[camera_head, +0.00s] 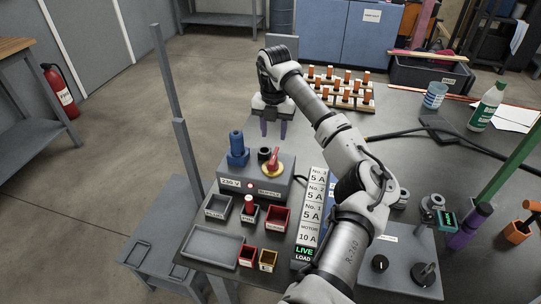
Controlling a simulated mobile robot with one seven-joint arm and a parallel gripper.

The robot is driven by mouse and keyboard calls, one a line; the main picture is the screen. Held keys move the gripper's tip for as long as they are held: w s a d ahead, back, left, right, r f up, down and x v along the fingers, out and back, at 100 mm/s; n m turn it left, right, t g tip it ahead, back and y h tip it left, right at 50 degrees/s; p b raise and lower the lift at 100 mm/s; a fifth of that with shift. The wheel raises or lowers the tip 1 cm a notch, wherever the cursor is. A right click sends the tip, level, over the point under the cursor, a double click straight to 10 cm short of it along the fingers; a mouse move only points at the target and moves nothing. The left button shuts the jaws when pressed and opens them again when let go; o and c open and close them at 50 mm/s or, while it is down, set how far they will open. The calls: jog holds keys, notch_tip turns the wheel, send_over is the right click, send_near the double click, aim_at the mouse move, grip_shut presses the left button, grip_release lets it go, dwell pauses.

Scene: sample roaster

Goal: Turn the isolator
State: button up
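The isolator looks to be the red rotary handle (271,161) on a yellow disc, on top of a grey box (238,178) labelled 230 V. The handle stands at a slant, its upper end toward the right. My gripper (274,136) hangs pointing down behind the box, beyond the handle and apart from it. Its two dark fingers are spread with nothing seen between them. My arm comes up from the bottom of the picture and crosses right of the box.
A blue plug (237,150) and a dark round socket (263,154) stand left of the handle. Small bins, a red-topped button (249,204) and a label column (308,212) reading LIVE and LOAD are in front. A rack of orange-topped pegs (340,88) stands behind my arm.

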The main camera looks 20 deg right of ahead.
aim_at(273, 160)
notch_tip(273, 160, down, 11)
jog(key=shift+a+r+p, duration=0.1)
jog(key=shift+r+p, duration=0.05)
jog(key=shift+p, duration=0.85)
grip_shut()
